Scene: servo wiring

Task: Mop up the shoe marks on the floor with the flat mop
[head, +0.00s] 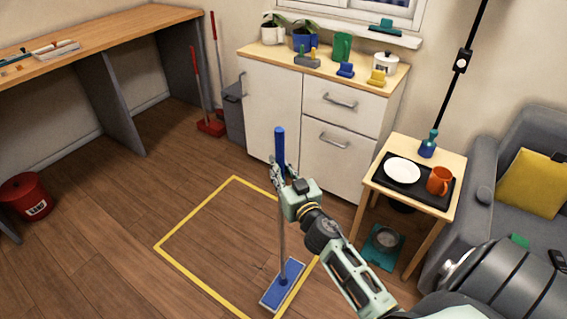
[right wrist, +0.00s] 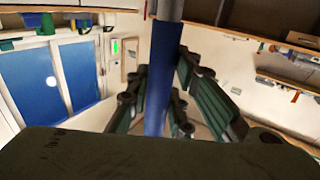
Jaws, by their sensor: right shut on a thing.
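The flat mop stands nearly upright, with a blue grip (head: 280,146), a grey pole and a blue-rimmed flat head (head: 283,284). Its head is on the floor at the right front part of a yellow taped outline (head: 190,285). My right gripper (head: 281,178) is shut on the mop's blue grip. In the right wrist view the blue grip (right wrist: 162,80) stands between the fingers (right wrist: 160,100). I cannot clearly make out shoe marks on the floor; a small dark speck shows left of the mop head. My left gripper is not in view.
A red bucket (head: 27,196) stands at the left. A white cabinet (head: 270,110) is behind the outline. A small side table (head: 450,205) with a tray, plate and orange mug stands right, beside a grey sofa (head: 480,170).

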